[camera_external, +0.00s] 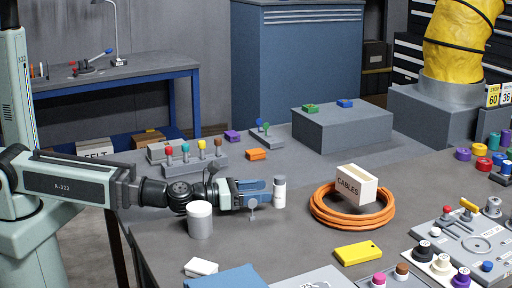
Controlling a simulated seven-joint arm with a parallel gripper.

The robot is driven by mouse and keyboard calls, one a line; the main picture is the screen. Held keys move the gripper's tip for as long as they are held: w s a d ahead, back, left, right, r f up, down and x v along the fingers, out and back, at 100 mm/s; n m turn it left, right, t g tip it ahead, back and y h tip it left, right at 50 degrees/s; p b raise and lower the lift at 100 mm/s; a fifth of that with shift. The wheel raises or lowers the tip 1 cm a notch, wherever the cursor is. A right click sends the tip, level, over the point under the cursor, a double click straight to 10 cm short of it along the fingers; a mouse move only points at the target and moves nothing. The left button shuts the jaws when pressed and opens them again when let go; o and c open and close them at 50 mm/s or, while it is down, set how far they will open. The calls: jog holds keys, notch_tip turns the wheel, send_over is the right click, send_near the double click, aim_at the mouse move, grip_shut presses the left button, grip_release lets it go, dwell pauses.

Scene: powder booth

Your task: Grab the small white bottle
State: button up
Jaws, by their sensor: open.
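The small white bottle (279,193) stands upright on the grey table, with a grey cap and dark marking on its side. My gripper (266,191) reaches in from the left, low over the table and roughly level. Its jaws are open, and the fingertips end right at the bottle's left side. I cannot tell from this one view whether the bottle stands between the fingers or just beyond them, or whether they touch it.
A larger white jar (200,221) stands in front of my wrist. A small grey round-topped piece (252,208) stands just before the fingers. Right of the bottle are an orange cable coil (325,214) and a CABLES box (357,185). An orange block (257,154) lies behind.

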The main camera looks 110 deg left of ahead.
aim_at(285, 205)
jog(key=shift+x, duration=3.8)
jog(key=shift+f, duration=0.15)
jog(key=c, duration=1.1)
jog(key=shift+o, duration=0.2)
